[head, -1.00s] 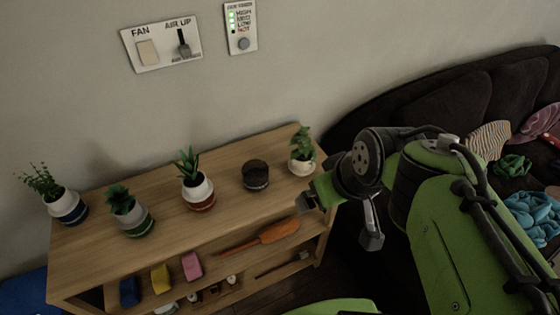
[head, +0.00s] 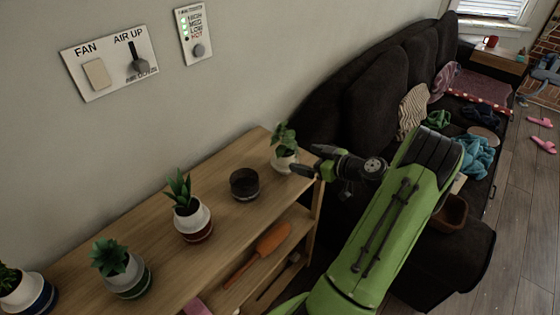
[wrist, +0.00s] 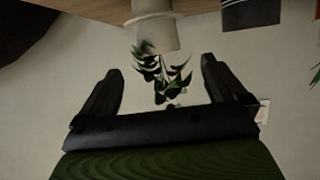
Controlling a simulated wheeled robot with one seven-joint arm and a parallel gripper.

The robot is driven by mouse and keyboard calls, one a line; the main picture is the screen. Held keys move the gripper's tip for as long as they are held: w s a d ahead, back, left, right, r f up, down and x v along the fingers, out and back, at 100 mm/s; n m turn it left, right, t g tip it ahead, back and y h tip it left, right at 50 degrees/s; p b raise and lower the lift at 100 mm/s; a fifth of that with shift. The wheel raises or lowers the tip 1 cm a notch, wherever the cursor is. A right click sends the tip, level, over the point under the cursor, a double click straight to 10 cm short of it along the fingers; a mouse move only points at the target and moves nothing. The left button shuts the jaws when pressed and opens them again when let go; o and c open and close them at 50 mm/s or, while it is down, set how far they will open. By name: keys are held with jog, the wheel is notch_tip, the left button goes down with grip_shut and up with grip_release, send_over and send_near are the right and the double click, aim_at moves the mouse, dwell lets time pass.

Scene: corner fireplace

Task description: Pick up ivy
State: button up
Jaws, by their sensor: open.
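A leafy green plant, which looks like the ivy (head: 284,137), stands upright in a plain white pot (head: 285,159) at the right end of the wooden shelf top. My gripper (head: 311,161) is just right of it in the head view, with its fingers spread and pointing toward the pot. In the wrist view the picture is upside down. There the ivy's leaves (wrist: 160,75) hang between the two open fingers, below the white pot (wrist: 155,33). The gripper holds nothing. Whether a finger touches the leaves cannot be told.
A dark round bowl (head: 244,184) and several striped pots, including a spiky plant (head: 186,206), stand left on the shelf top (head: 222,170). An orange tool (head: 270,243) lies on the lower shelf. A wall switch panel (head: 111,65) is behind. A dark couch (head: 375,85) stands right.

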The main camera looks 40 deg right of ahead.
aim_at(290, 153)
jog(key=x, duration=0.9)
jog(key=shift+w+d+b, duration=0.1)
jog(key=shift+w+b, duration=0.3)
jog(key=shift+w, duration=0.05)
jog(key=c, duration=0.8)
